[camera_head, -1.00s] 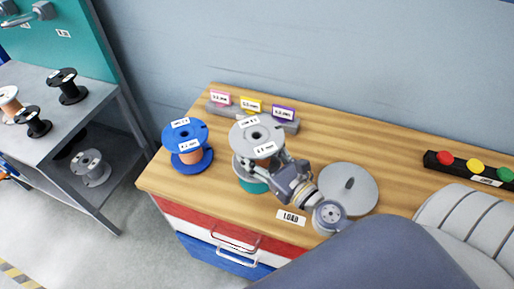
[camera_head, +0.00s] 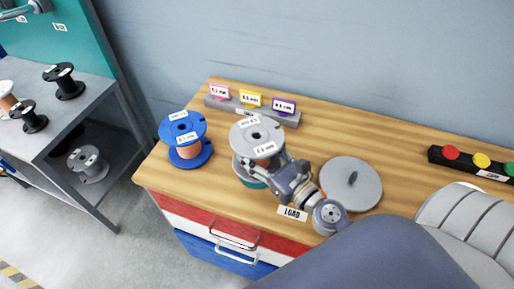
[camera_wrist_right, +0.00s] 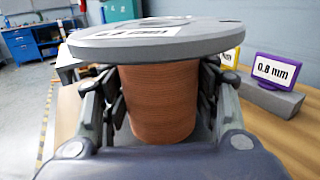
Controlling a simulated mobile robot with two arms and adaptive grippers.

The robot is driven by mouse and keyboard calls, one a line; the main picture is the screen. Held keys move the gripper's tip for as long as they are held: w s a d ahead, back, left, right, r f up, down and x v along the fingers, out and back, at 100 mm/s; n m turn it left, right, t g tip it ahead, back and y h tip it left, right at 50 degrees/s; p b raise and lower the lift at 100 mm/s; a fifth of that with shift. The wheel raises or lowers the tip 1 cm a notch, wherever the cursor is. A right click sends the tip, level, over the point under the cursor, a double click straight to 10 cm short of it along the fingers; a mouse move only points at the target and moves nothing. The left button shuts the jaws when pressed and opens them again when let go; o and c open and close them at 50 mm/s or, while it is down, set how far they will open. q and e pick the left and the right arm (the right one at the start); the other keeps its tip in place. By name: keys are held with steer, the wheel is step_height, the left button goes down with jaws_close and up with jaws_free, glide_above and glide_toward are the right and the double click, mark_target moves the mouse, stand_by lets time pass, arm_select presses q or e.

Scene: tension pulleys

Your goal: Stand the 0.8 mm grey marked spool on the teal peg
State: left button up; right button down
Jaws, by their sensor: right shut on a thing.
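The grey marked spool (camera_head: 257,134) stands upright at the middle of the wooden bench, with copper wire between its grey flanges. Its top flange and wire also show in the right wrist view (camera_wrist_right: 163,100). A bit of teal (camera_head: 251,183) shows under its lower flange; the peg itself is hidden, so I cannot tell how far the spool sits on it. My right gripper (camera_head: 273,168) is shut on the spool, its fingers on both sides of the copper winding below the top flange. My left gripper is not in view.
A blue spool (camera_head: 186,139) stands close on the left. Coloured label cards on a grey block (camera_head: 283,115) are behind. A grey disc with a peg (camera_head: 350,190) lies to the right, near the LOAD label (camera_head: 292,213). A button box (camera_head: 470,165) is far right.

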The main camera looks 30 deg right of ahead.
steer(key=shift+f, duration=0.1)
stand_by(0.6)
steer(key=shift+f+b, duration=1.25)
steer(key=shift+b, duration=0.2)
steer(key=shift+f, duration=0.15)
steer(key=shift+f+b, duration=0.85)
steer(key=shift+b, duration=0.15)
steer(key=shift+s+f, duration=0.1)
steer(key=shift+f, duration=0.1)
